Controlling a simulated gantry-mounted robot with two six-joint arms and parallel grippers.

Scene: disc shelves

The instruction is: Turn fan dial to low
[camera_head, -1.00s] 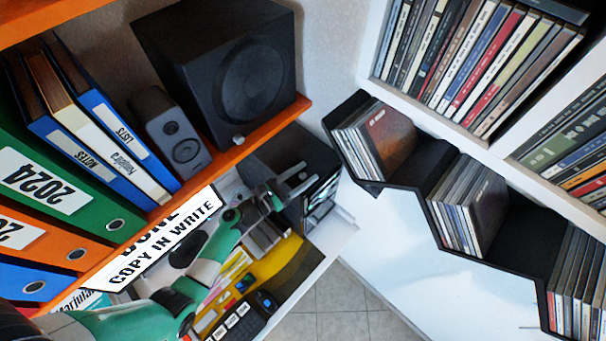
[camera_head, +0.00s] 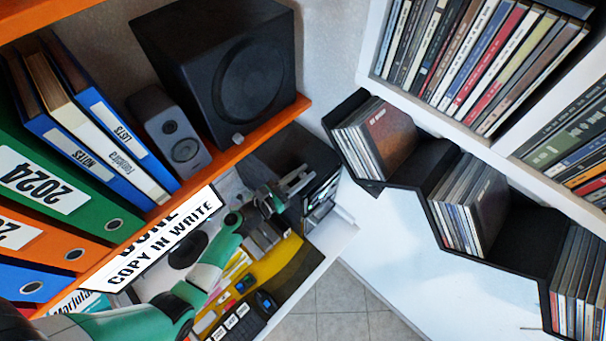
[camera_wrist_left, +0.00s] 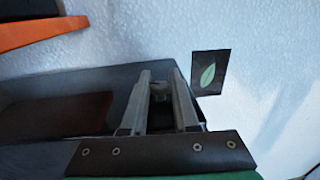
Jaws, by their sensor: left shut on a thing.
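My left gripper (camera_head: 303,181) reaches in from the lower left to the black case (camera_head: 290,152) below the orange shelf. In the left wrist view its two grey fingers (camera_wrist_left: 160,90) stand on either side of a small, dark grey rounded knob (camera_wrist_left: 159,91), which appears to be the fan dial. The fingers are shut on this knob. The black case (camera_wrist_left: 50,110) extends to the left of the fingers. Any markings on the dial are too small or hidden, so its setting cannot be read. My right gripper is not in view.
A speaker (camera_head: 235,75) stands on the orange shelf (camera_head: 215,168) above the arm. Binders (camera_head: 60,195) fill its left. A white shelf edge (camera_head: 310,272) lies below the gripper. CD racks (camera_head: 410,190) are at the right. A leaf card (camera_wrist_left: 210,72) hangs on the wall.

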